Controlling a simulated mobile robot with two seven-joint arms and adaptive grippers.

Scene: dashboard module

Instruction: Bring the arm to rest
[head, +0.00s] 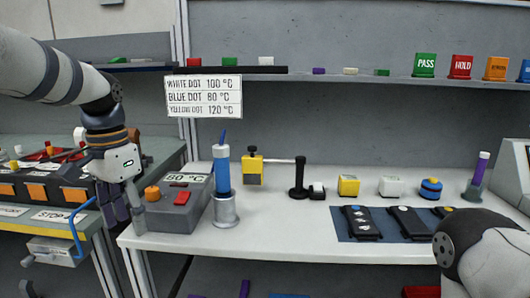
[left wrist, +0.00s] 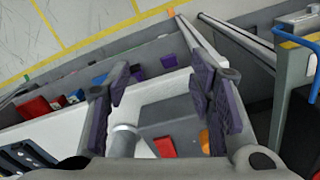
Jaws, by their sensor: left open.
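My left arm (head: 62,78) comes in from the upper left and bends down at the wrist. My left gripper (head: 124,207) hangs with its fingers down, just left of the grey box (head: 172,212) marked 80 °C, over the gap between the two benches. In the left wrist view its purple-padded fingers (left wrist: 160,95) are wide apart with nothing held between them. The grey box's red button (left wrist: 165,147) and orange knob (left wrist: 205,142) show beyond the fingers. A link of my right arm (head: 485,250) shows at the lower right; its gripper is out of view.
A blue tool (head: 222,170) stands in a metal cup (head: 224,208) right of the box. A blue bent handle (head: 75,232) and the left bench's panel (head: 38,188) are close to the gripper. The white bench (head: 275,235) has free room in front.

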